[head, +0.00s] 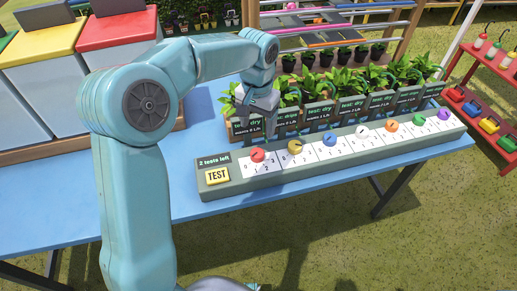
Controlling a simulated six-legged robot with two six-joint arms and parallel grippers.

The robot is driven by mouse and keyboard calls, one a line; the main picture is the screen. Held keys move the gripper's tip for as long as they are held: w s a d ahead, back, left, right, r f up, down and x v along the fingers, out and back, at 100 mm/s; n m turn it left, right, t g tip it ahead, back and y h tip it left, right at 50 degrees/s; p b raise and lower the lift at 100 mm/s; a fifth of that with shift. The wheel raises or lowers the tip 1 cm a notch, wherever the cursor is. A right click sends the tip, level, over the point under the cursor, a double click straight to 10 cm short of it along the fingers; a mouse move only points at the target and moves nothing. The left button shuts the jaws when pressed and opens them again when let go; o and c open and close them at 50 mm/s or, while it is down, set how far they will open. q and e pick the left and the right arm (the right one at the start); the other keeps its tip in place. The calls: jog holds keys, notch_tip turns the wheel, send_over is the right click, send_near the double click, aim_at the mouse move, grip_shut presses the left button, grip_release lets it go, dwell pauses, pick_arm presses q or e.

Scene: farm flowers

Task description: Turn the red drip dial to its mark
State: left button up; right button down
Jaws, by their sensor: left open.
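The red drip dial (257,155) is the leftmost knob on a long grey control panel (212,190) on the blue table. A white scale plate with small numbers lies under it; its pointer direction is too small to tell. My left gripper (256,118) is open and points down, above and just behind the red dial, apart from it and in front of the leftmost planter. Dark signs (352,107) on the planters read "test: dry" with a wanted amount; the leftmost is partly hidden by my gripper. My right gripper is not in view.
A yellow TEST button (217,176) sits left of the dial, below a "2 tests left" label (214,161). A yellow dial (295,147), a blue dial (329,139) and several others run rightward. Lidded bins (118,32) stand left; a red shelf (480,112) stands right.

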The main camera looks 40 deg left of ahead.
aim_at(258, 152)
pick_arm(q)
jog(key=f, duration=1)
jog(key=shift+s+f, duration=0.25)
jog(key=shift+f, duration=0.05)
jog(key=shift+w+f, duration=0.1)
jog(key=shift+f, duration=0.1)
jog(key=c, duration=1.1)
